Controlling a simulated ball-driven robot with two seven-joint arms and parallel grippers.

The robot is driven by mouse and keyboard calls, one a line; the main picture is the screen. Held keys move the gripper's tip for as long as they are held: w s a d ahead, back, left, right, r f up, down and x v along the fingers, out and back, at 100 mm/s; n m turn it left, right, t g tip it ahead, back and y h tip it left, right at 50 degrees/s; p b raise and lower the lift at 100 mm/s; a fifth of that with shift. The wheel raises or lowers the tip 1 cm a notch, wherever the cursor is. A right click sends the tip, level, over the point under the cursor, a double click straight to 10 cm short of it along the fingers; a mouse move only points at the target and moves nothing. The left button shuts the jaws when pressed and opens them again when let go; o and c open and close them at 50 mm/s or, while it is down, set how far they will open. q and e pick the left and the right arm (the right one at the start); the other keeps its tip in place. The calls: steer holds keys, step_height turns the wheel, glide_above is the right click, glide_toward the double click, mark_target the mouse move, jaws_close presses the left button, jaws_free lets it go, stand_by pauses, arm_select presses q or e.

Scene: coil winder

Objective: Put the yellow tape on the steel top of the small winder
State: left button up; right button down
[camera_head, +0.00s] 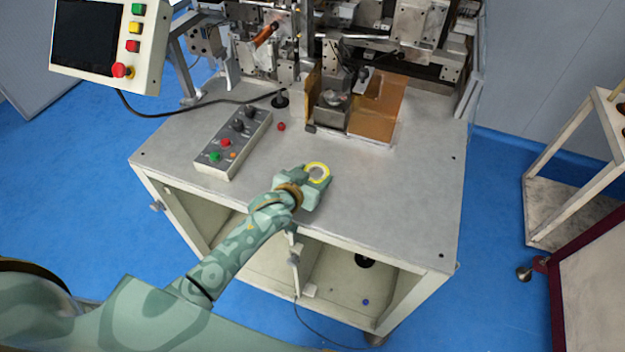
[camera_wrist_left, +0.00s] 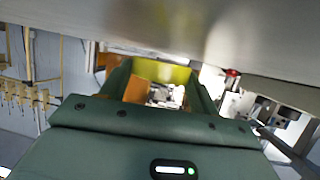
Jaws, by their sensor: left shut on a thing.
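The yellow tape (camera_head: 319,163) is a thin ring seen at the tip of my left gripper (camera_head: 316,174). The gripper is shut on it, over the front part of the winder's grey steel top (camera_head: 400,190). In the left wrist view the tape (camera_wrist_left: 160,70) shows as a yellow band between the fingers, and the steel top (camera_wrist_left: 250,35) fills the upper edge, very close. I cannot tell whether the tape touches the top. My right gripper is not in view.
A grey button box (camera_head: 233,142) lies left of the gripper, with a small red ball (camera_head: 281,127) behind it. The winding mechanism and an orange-brown plate (camera_head: 377,108) stand at the back. The right side of the top is clear. A screen panel (camera_head: 105,42) hangs at upper left.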

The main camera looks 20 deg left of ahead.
arm_select(q)
steer(key=shift+w+f, duration=0.1)
steer(key=shift+f, duration=0.55)
steer(key=o, duration=1)
steer(key=shift+f, duration=0.1)
steer(key=shift+c, duration=0.2)
steer(key=shift+s+r, duration=0.2)
steer(key=shift+s, duration=0.05)
steer(key=p+v, duration=0.2)
steer(key=v, duration=0.9)
steer(key=shift+s+a+p, duration=0.2)
steer(key=shift+s+p, duration=0.1)
